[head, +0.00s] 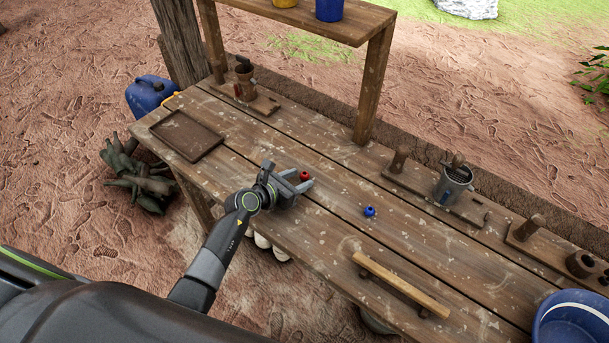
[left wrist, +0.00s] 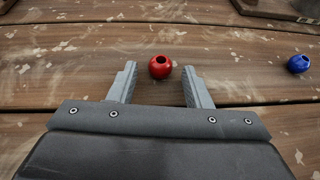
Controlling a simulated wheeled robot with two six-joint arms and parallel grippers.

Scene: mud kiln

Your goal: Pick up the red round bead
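The red round bead (head: 304,176) sits on the wooden table, near its middle left. In the left wrist view the red bead (left wrist: 160,67) lies between the fingertips, with a gap on each side and its hole facing up. My left gripper (head: 303,180) is open around the bead; its two fingers also show in the left wrist view (left wrist: 160,77). Neither finger appears to touch the bead. My right gripper is not in view.
A blue bead (head: 370,211) lies to the right on the table (head: 330,226). A wooden bar (head: 400,284) stands nearer the front edge, a blue tub (head: 575,318) at the right. A shallow tray (head: 186,136) lies left. Wooden stands with tools line the back.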

